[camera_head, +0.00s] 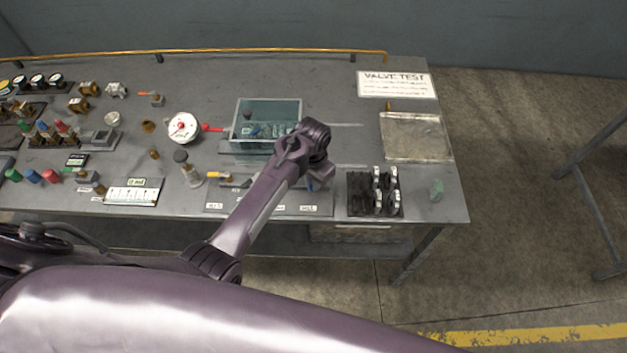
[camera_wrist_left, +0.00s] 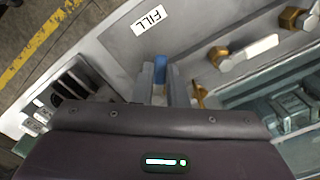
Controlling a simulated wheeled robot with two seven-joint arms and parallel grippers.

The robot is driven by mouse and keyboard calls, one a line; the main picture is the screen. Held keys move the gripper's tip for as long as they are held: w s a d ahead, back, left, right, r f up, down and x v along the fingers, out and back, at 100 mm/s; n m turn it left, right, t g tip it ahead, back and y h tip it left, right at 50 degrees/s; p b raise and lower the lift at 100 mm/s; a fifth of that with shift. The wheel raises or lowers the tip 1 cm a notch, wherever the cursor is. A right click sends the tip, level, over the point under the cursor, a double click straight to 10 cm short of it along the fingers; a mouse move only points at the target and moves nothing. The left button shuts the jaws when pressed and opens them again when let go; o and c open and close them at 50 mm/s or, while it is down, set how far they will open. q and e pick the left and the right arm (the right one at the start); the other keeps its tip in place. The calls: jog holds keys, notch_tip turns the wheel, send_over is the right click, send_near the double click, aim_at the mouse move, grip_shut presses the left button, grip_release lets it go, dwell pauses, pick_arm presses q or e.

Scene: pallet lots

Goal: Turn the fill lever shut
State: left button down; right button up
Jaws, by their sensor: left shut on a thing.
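In the left wrist view, the fill lever (camera_wrist_left: 160,68) shows as a blue handle between my left gripper's grey fingers (camera_wrist_left: 160,82). The fingers are shut on it, one on each side. A white FILL label (camera_wrist_left: 148,20) lies on the panel beyond the fingertips. A brass part (camera_wrist_left: 200,94) shows just right of the fingers; whether it joins the lever is hidden. In the head view, my left gripper (camera_head: 320,178) reaches down to the bench behind my wrist, which hides the lever. My right gripper is not in view.
A clear tank (camera_head: 270,105) with items in it stands close behind my left wrist. A black rack (camera_head: 357,204) is just right of the gripper. A valve with a white lever (camera_wrist_left: 252,52) is nearby. The bench (camera_head: 315,80) has free room at the back.

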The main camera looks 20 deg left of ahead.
pick_arm(q)
jog(key=m, duration=0.1)
jog(key=a+m, duration=0.1)
jog(key=m, duration=0.1)
jog(key=w+m, duration=0.1)
jog(key=m, duration=0.1)
jog(key=shift+w+a, duration=0.1)
jog(key=shift+a, duration=0.15)
jog(key=m, duration=0.1)
jog(key=w+m, duration=0.1)
jog(key=m, duration=0.1)
jog(key=shift+a, duration=0.3)
jog(key=shift+w+a+m, duration=0.1)
jog(key=shift+w+m, duration=0.2)
jog(key=shift+m, duration=0.9)
jog(key=c, duration=1.5)
grip_release()
jog(key=shift+o, duration=0.2)
